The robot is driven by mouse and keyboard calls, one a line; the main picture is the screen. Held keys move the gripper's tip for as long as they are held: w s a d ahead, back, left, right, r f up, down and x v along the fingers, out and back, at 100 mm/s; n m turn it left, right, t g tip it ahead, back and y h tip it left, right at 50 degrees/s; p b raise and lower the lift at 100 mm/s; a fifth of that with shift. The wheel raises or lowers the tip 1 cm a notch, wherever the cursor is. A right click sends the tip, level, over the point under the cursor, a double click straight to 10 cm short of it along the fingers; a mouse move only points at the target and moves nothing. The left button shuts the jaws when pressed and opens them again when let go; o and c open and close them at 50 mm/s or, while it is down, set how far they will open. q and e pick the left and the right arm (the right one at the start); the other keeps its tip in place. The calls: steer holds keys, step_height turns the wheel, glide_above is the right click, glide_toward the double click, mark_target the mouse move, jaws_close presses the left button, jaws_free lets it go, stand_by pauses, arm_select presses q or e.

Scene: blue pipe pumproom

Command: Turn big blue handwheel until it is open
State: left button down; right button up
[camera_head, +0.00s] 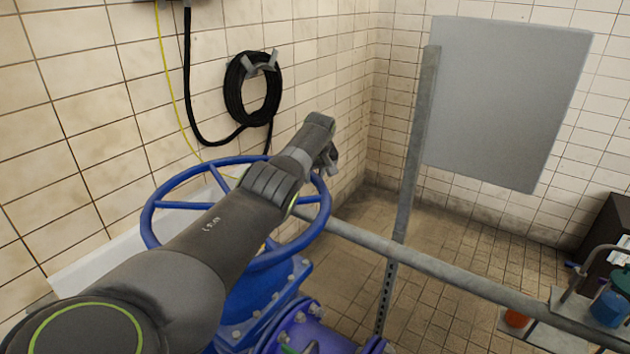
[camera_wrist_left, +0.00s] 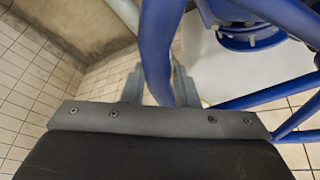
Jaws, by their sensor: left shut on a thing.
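The big blue handwheel (camera_head: 152,214) lies roughly flat, tilted a little, on top of a blue valve body (camera_head: 262,300). My left arm reaches across it from the lower left. My left gripper (camera_head: 328,168) is at the far right part of the rim, its fingers partly hidden behind the wrist. In the left wrist view the blue rim (camera_wrist_left: 158,50) runs between the two grey fingers of my left gripper (camera_wrist_left: 160,88), which are shut on it. Spokes and the hub flange (camera_wrist_left: 250,38) show to the right. My right gripper is not in view.
A grey horizontal rail (camera_head: 440,264) and an upright metal post (camera_head: 408,170) with a grey panel (camera_head: 508,98) stand right of the wheel. A coiled black hose (camera_head: 232,92) hangs on the tiled wall. Bottles (camera_head: 606,308) stand at the lower right.

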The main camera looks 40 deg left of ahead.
arm_select(q)
steer(key=shift+w+a+r, duration=0.15)
steer(key=shift+a, duration=0.05)
steer(key=c, duration=1.1)
jaws_free()
steer(key=shift+p+v, duration=0.35)
steer(key=shift+v, duration=1.1)
steer(key=b+v, duration=0.3)
steer(key=v, duration=1.1)
steer(key=shift+r, duration=0.15)
